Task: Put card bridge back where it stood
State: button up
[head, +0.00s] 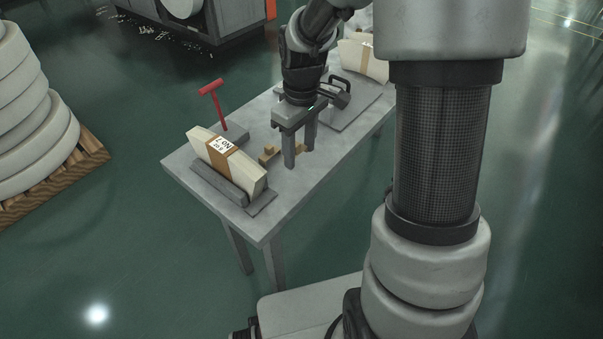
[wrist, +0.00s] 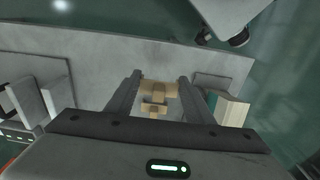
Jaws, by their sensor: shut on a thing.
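The card bridge (head: 268,154) is a small tan cardboard piece between my gripper's fingers. In the wrist view the card bridge (wrist: 157,89) spans the gap between the two fingertips, with a smaller tan part nearer the palm. My gripper (head: 299,157) points down over the middle of the grey table (head: 230,222) and is shut on the bridge. The fingers hide part of it in the head view. The bridge is low over the tabletop; I cannot tell whether it touches. In the wrist view my gripper (wrist: 160,79) has its fingers on either side of it.
A banded cream stack (head: 200,139) leans in a grey holder at the table's near left, beside a red T-handle (head: 211,87). A plate with a dark handle (head: 341,84) and another banded stack (head: 352,55) are at the far end. The near right tabletop is bare.

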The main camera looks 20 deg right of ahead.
aim_at(300, 177)
jog(key=shift+f+b, duration=0.6)
jog(key=shift+f, duration=2.4)
jog(key=shift+f, duration=0.15)
jog(key=o, duration=1.1)
